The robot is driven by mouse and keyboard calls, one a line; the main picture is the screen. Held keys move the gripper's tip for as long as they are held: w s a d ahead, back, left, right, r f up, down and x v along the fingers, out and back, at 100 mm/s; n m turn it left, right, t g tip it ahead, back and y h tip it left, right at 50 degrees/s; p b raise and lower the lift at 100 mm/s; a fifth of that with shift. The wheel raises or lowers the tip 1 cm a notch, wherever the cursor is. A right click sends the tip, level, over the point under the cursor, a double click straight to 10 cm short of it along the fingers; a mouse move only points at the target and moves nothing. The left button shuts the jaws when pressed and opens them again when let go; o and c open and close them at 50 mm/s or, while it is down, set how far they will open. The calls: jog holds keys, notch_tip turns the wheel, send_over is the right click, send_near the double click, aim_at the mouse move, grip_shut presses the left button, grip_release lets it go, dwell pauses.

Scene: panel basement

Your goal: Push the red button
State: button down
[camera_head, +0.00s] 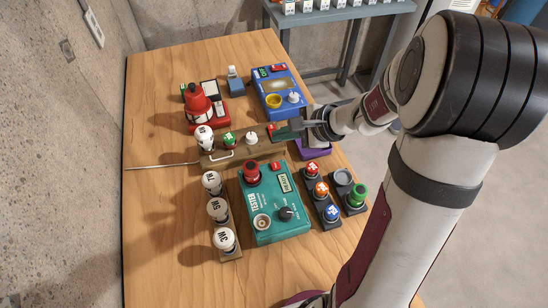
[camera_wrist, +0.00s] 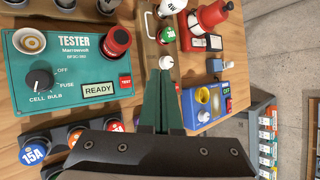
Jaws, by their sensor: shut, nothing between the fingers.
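A teal tester box (camera_head: 262,222) stands in the middle of the table, and the same tester (camera_wrist: 75,62) is at upper left in the wrist view. In the wrist view the red button (camera_wrist: 126,80) shows with the label TEST, right of the READY display (camera_wrist: 99,89). My gripper (camera_head: 277,132) is shut and empty, above and beyond the tester near the wooden rack. In the wrist view my green fingers (camera_wrist: 161,76) are together, right of the button and apart from it.
A round red cap (camera_head: 251,172) stands on the tester left of the button. A wooden rack (camera_head: 261,147) with upright plugs lies beyond it. Several coloured fuses (camera_head: 321,188) stand right of the tester.

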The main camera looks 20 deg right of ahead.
aim_at(280, 166)
jog(key=shift+f, duration=4.4)
jog(key=shift+f, duration=0.15)
jog(key=shift+f, duration=0.25)
jog(key=shift+f, duration=0.45)
jog(key=shift+r, duration=0.9)
jog(key=shift+r, duration=2.5)
